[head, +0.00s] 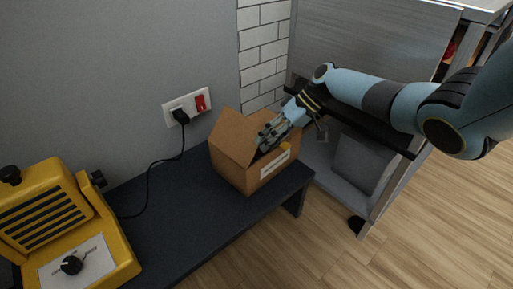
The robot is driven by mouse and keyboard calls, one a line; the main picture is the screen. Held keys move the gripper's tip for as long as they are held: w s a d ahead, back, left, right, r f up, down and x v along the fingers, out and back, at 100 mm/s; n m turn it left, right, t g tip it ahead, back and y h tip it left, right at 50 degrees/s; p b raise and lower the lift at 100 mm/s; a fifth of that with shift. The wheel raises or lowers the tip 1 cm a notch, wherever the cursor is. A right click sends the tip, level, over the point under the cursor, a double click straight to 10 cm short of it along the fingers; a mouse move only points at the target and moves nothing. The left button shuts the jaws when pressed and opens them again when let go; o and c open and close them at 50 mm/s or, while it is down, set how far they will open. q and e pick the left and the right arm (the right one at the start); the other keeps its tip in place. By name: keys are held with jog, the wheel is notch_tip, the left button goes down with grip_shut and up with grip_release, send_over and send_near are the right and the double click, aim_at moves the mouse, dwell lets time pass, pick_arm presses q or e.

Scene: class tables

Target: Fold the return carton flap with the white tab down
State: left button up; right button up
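The brown return carton (233,175) stands on the dark bench top, with a white label (275,164) on its front right side. A flap (233,136) on its left stands up and leans outward. I cannot make out a white tab on it. My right gripper (266,140) reaches down from the upper right, over the carton's opening and close to the raised flap. Its fingers cover part of the opening, and I cannot tell whether they touch the flap or how far apart they are. Something small and yellow (285,146) shows by the opening. My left gripper is out of view.
The dark bench (178,210) is clear between the carton and a yellow device (70,225) at the left. A black cable runs from the wall socket (188,106) down to the bench. A grey cabinet (375,165) stands close at the right.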

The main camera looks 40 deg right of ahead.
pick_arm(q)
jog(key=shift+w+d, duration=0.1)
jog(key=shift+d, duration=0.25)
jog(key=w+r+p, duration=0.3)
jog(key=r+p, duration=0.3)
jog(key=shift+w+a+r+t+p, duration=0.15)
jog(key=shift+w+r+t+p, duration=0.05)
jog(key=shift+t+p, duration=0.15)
pick_arm(e)
jog(key=s+d+r, duration=0.1)
jog(key=s+r, duration=0.3)
jog(key=r, duration=0.1)
jog(key=shift+s+d+r, duration=0.25)
jog(key=shift+d, duration=0.15)
